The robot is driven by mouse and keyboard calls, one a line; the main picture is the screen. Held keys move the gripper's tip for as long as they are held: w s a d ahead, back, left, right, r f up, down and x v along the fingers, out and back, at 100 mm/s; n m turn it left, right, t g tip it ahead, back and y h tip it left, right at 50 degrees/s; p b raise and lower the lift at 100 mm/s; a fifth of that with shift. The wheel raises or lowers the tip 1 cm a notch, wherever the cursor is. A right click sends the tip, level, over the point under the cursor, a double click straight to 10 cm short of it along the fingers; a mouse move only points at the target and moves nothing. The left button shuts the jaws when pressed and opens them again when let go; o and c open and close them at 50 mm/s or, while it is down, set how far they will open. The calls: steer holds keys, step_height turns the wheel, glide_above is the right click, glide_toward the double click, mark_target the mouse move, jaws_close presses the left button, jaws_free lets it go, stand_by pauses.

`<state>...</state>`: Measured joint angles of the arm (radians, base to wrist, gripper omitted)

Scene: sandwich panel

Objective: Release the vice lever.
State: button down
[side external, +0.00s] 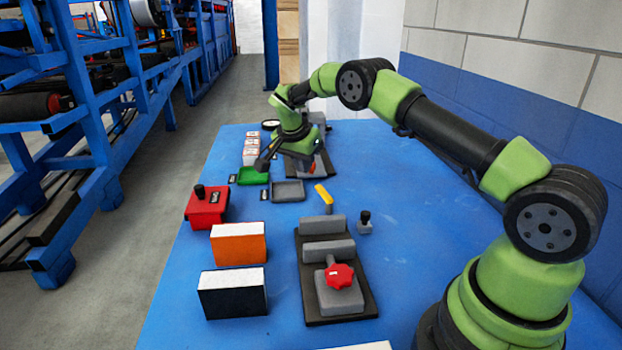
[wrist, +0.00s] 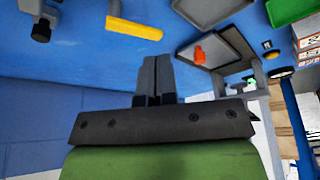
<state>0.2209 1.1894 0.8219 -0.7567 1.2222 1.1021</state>
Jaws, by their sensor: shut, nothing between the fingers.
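My gripper (wrist: 153,62) is shut and empty, with its two dark fingers side by side in the wrist view. In the side view my gripper (side external: 261,166) is low over the far part of the blue table. A nearer grey vice (side external: 327,250) with a red star knob (side external: 339,276) stands at the front. I cannot tell which carries the task's lever.
A grey tray (side external: 288,190) and a green tray (side external: 252,176) lie near my gripper. A yellow handle (side external: 324,196), a small black-knobbed block (side external: 364,222), a red box (side external: 206,207), an orange block (side external: 238,245) and a black block (side external: 232,297) stand nearer. The table's right side is clear.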

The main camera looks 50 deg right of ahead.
steer(key=shift+w+v, duration=0.15)
steer(key=shift+v, duration=0.55)
steer(key=shift+w+v, duration=0.15)
steer(key=shift+v, duration=0.5)
